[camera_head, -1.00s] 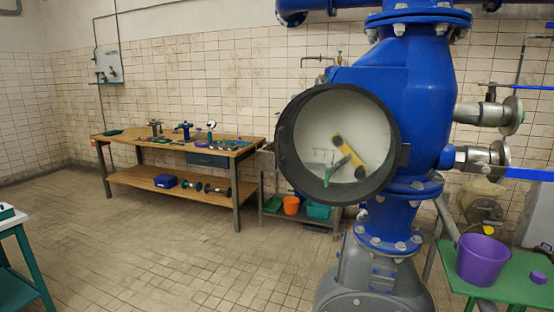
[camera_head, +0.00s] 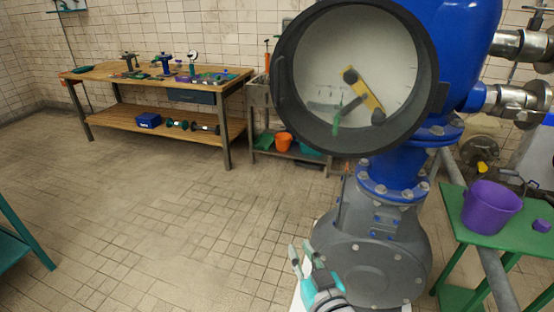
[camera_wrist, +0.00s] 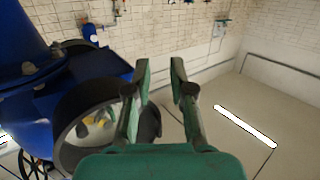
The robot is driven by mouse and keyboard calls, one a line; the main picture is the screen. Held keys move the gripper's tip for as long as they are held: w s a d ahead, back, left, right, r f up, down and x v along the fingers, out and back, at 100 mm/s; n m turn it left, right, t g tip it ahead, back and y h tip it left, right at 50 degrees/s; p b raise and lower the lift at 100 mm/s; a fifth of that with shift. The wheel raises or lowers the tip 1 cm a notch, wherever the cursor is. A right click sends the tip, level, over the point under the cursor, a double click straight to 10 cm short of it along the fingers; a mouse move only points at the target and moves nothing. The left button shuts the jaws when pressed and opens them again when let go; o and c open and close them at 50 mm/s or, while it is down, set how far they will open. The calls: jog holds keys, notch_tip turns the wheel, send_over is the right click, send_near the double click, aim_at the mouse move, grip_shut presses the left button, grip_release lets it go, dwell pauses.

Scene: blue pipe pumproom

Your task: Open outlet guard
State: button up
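A large round black-rimmed housing (camera_head: 285,110) fronts the blue pipe body (camera_head: 462,45). Its pale face carries a yellow bar and a dark pointer with a green tip. Small lugs show at the rim's left and right. I cannot tell whether this rim is the outlet guard or whether anything covers the face. The rim (camera_wrist: 72,110) also shows at the left in the wrist view. My gripper (camera_head: 301,249), green and grey, is low in the head view, below the housing and apart from it. In the wrist view my gripper (camera_wrist: 159,68) has its fingers spread with nothing between them.
A grey pump casing (camera_head: 365,250) stands below the housing, right of my gripper. A green table (camera_head: 500,242) with a purple bucket (camera_head: 490,208) is at the right. A wooden workbench (camera_head: 110,72) with tools stands at the back left. The tiled floor at left and centre is mostly clear.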

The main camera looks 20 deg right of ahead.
jog(key=w+r, duration=0.3)
jog(key=r, duration=0.4)
jog(key=w+r, duration=0.4)
jog(key=r, duration=0.3)
jog(key=t, duration=0.1)
send_near(278, 86)
jog(key=shift+m, duration=0.3)
jog(key=w, duration=1)
jog(key=shift+w+f, duration=0.1)
jog(key=shift+w, duration=0.2)
grip_shut()
